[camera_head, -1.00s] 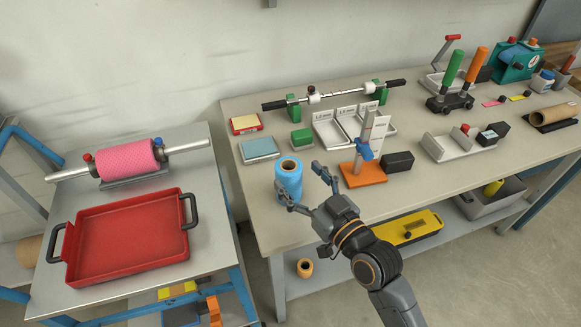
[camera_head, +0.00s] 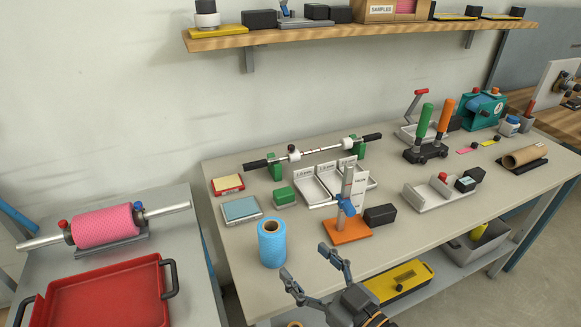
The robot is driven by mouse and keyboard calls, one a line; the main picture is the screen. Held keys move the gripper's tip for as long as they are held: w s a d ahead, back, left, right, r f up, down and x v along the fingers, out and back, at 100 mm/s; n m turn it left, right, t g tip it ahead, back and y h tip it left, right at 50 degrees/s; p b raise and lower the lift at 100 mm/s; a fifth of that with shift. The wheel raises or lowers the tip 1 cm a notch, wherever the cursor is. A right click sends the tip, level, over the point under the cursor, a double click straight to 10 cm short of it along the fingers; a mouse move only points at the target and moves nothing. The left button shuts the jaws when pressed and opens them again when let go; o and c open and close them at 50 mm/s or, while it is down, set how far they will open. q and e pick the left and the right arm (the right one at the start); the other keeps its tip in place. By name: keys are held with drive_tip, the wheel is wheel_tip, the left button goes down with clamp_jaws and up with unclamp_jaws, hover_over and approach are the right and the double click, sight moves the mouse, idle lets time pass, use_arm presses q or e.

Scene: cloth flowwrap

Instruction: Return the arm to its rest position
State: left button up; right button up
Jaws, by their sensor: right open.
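My right gripper (camera_head: 312,275) is open and empty at the bottom middle, in front of the table's front edge. Its wrist and part of the arm run off the bottom of the view. A blue roll (camera_head: 272,243) stands upright on the grey table (camera_head: 320,215) near its front left corner, apart from the gripper's fingers. An orange-based stand (camera_head: 347,231) with a blue clamp is on the table beyond the gripper. My left gripper is not in view.
A red tray (camera_head: 60,302) and a pink roll on a bar (camera_head: 105,228) are on the left bench. A yellow case (camera_head: 400,281) lies on the lower shelf. A wooden wall shelf (camera_head: 340,33) runs above. Floor at the lower right is clear.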

drive_tip(key=s+d+f+m+g+h, duration=0.2)
drive_tip(key=s+d+f+g+h, duration=0.35)
drive_tip(key=s+d+f, duration=0.35)
drive_tip(key=s+d+f+m+g+h, duration=0.35)
drive_tip(key=s+d+f+g, duration=0.2)
drive_tip(key=s+f, duration=0.4)
wheel_tip(320, 180, down, 24)
drive_tip(key=f+n+g+p, duration=0.1)
drive_tip(key=g+p, duration=0.1)
drive_tip(key=s+d+f+g+p, duration=0.1)
drive_tip(key=s+d+f+p, duration=0.1)
drive_tip(key=s+f, duration=1)
drive_tip(key=s, duration=0.4)
drive_tip(key=shift+d+f+h, duration=0.15)
drive_tip(key=shift+f+h, duration=0.25)
